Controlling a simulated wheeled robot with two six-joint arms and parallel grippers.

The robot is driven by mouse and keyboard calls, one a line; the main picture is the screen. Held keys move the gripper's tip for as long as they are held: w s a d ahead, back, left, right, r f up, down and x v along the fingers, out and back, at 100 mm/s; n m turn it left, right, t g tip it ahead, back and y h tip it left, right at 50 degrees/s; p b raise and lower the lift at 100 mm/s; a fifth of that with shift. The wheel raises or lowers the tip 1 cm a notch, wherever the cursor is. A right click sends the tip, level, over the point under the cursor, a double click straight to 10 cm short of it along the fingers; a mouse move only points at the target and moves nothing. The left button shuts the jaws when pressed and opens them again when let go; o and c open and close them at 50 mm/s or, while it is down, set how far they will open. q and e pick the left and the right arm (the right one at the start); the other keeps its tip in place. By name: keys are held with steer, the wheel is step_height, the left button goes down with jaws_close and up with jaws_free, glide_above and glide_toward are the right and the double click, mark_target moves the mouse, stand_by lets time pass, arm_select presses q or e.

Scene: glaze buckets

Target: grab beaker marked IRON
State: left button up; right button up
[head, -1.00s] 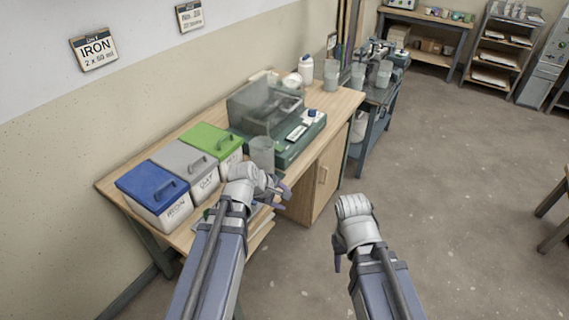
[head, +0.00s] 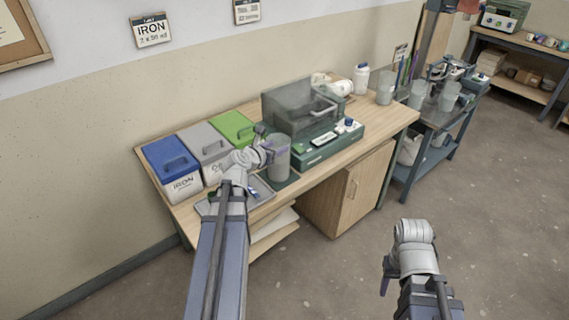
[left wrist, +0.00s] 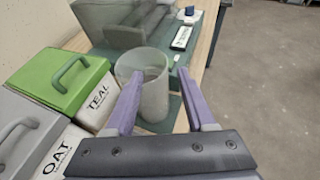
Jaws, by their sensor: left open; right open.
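A clear grey beaker (head: 281,165) stands upright on a dark green mat (head: 285,183) at the table's front edge. No readable marking shows on it. In the left wrist view the beaker (left wrist: 155,95) is just ahead of my left gripper (left wrist: 160,74). Its purple fingers are open, the left one overlapping the beaker's near left side, the right one to its right. I cannot tell whether they touch it. In the head view my left gripper (head: 266,148) is beside the beaker's upper left. My right gripper (head: 385,278) is open and empty over the floor, partly hidden by its wrist.
A blue-lidded bin marked IRON (head: 184,187), a grey bin (head: 205,142) marked OAT and a green bin (head: 232,125) marked TEAL stand left. A green machine (head: 330,145) stands behind the beaker. More beakers (head: 385,88) stand right.

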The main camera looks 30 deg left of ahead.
mark_target(278, 159)
arm_select(q)
steer(key=b+x, duration=0.3)
steer(key=x, duration=0.4)
steer(key=shift+w+f, duration=0.3)
steer(key=shift+f, duration=0.1)
steer(key=shift+d, duration=0.1)
jaws_close()
stand_by(0.3)
stand_by(1.0)
